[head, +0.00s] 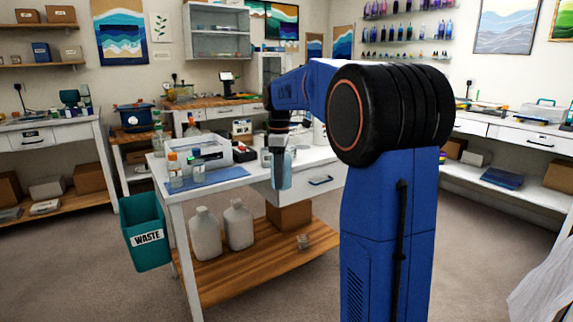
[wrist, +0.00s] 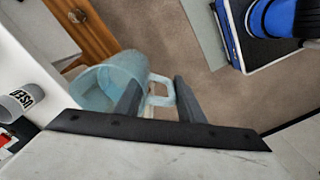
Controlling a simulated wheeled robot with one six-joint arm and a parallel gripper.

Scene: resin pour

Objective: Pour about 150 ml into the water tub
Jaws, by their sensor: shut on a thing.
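My gripper (wrist: 160,98) is shut on the handle of a translucent light-blue jug (wrist: 108,84), with one dark finger on each side of the handle. In the head view the jug (head: 281,172) hangs below my gripper (head: 279,149), at the front of the white workbench, and looks roughly upright. No liquid level can be made out in it. I cannot pick out the water tub in either view; my arm hides part of the bench top.
The white workbench (head: 262,187) carries bottles on a blue mat (head: 208,179) and a clear-lidded box (head: 205,150). A teal waste bin (head: 146,230) hangs at its left end. White jugs (head: 205,234) stand on the lower shelf. A grey cup marked USED (wrist: 20,101) shows in the wrist view.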

